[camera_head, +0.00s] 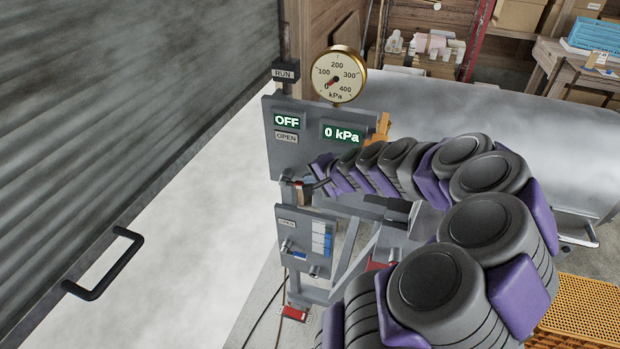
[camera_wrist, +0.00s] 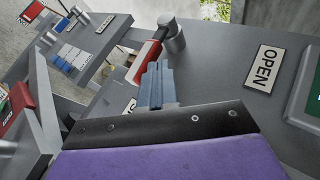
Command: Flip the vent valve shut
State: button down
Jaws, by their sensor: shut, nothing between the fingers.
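A valve with a red-handled lever (camera_wrist: 146,62) and a round grey pivot (camera_wrist: 172,36) is mounted on the grey upper panel. An OPEN label (camera_wrist: 262,68) is on the panel to the right of the pivot; another label is mostly hidden behind my gripper. My gripper (camera_wrist: 156,72) is shut and empty, its fingertips beside the red lever; I cannot tell whether they touch it. In the head view my gripper (camera_head: 322,183) is at the panel's lower edge, partly hiding the lever (camera_head: 302,192). The upper panel (camera_head: 275,160) also carries an OFF display.
A gauge (camera_head: 337,77) reads near zero above a 0 kPa display (camera_head: 343,133). A lower panel (camera_head: 300,225) with another OPEN label and a blue-and-white strip is below. A corrugated shutter (camera_head: 110,90) stands left, a large grey tank (camera_head: 500,115) right.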

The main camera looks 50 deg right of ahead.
jog(key=shift+s+a+f, duration=0.1)
jog(key=shift+f, duration=0.15)
jog(key=shift+s+f+b, duration=0.2)
jog(key=shift+f+b, duration=0.2)
jog(key=shift+b, duration=0.1)
jog(key=shift+s+f, duration=0.1)
jog(key=shift+f, duration=0.1)
